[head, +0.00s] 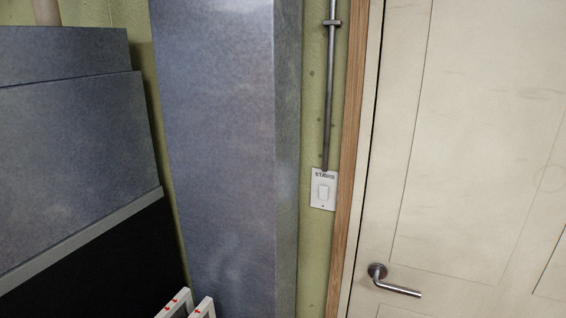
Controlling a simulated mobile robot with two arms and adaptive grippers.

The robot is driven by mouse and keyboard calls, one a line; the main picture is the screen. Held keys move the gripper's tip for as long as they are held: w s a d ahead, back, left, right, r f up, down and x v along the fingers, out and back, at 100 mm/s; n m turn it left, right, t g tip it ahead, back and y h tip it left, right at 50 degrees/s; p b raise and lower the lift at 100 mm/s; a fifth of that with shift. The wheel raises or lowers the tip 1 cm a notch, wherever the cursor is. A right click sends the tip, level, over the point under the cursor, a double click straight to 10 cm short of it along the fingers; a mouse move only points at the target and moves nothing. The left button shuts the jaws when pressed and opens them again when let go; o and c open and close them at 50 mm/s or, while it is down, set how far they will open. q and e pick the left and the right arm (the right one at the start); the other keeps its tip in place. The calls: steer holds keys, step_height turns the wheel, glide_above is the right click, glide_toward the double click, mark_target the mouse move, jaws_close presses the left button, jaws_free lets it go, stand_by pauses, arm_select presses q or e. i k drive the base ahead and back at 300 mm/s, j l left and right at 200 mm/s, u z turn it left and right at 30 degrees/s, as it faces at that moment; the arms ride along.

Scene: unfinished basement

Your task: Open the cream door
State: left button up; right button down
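The cream door (480,130) fills the right side of the head view. It looks shut against its wooden frame (350,150) on the left edge. A metal lever handle (398,287) sits low near the door's left edge and points right, slightly downward. The door's lower part and right edge are outside the view. Neither of my grippers can be made out in the head view, and nothing touches the handle.
A grey metal duct or column (215,150) stands left of the door. A light switch (323,190) marked "STAIRS" with a conduit (331,80) is on the green wall. A grey and black unit (75,150) stands at far left. White pieces with red marks (188,303) show at the bottom.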

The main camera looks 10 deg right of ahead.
mark_target(465, 213)
steer(key=l+z, duration=0.1)
steer(key=z, duration=1.55)
steer(key=u, duration=0.45)
steer(key=k+l, duration=0.05)
